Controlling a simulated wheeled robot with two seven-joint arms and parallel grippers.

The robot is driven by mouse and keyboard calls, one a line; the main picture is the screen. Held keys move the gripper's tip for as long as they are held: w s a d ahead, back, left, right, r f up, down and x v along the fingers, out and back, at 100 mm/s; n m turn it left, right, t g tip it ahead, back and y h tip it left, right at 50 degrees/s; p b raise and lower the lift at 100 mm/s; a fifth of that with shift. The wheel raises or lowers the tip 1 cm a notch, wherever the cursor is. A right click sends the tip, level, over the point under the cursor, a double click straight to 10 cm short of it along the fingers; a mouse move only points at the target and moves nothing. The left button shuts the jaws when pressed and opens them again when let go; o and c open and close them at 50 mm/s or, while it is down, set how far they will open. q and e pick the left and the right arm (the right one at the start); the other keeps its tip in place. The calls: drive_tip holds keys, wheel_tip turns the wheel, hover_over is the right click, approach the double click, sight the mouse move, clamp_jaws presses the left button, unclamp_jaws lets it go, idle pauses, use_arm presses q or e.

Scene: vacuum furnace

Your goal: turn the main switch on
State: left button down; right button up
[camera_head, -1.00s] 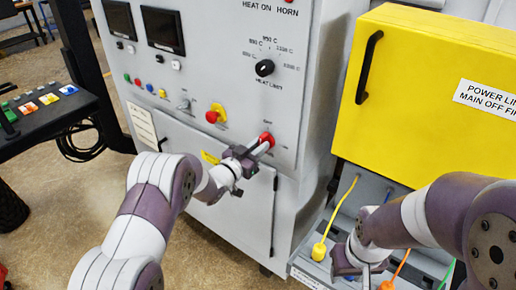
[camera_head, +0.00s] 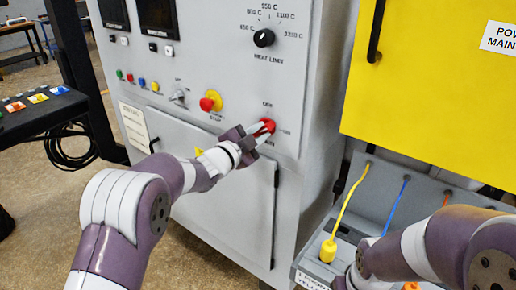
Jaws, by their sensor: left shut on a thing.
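The main switch (camera_head: 266,127) is a red rotary knob on the grey furnace panel, with small labels around it. My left gripper (camera_head: 261,134) reaches in from the left and is shut on this red knob, one finger on each side of it. The fingers hide part of the knob, so its exact angle is hard to read. My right arm comes in at the lower right. Only a bit of my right gripper (camera_head: 347,281) shows at the bottom edge, and its fingers are cut off.
A red and yellow emergency stop (camera_head: 210,101) and a toggle switch (camera_head: 179,96) sit left of the main switch. The black heat limit knob (camera_head: 264,38) is above. A yellow box (camera_head: 440,90) stands right, over yellow, blue and orange cables. A control desk (camera_head: 40,112) is at left.

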use_arm(q)
drive_tip(key=shift+f+m+b, duration=0.15)
drive_tip(key=shift+m+b, duration=1.15)
drive_tip(key=shift+b, duration=0.2)
drive_tip(key=shift+f+m+b, duration=0.2)
drive_tip(key=shift+m+b, duration=1.1)
drive_tip(key=shift+b, duration=0.25)
drive_tip(key=shift+f+m+b, duration=0.15)
drive_tip(key=shift+m+b, duration=1.15)
drive_tip(key=shift+b, duration=0.2)
drive_tip(key=c, duration=1.1)
unclamp_jaws()
drive_tip(key=shift+s, duration=0.1)
drive_tip(key=shift+o, duration=0.5)
drive_tip(key=shift+s+r, duration=0.1)
drive_tip(key=shift+r, duration=0.1)
drive_tip(key=shift+s+a, duration=0.25)
drive_tip(key=shift+s, duration=0.05)
drive_tip(key=b+v, duration=0.1)
drive_tip(key=v, duration=1.1)
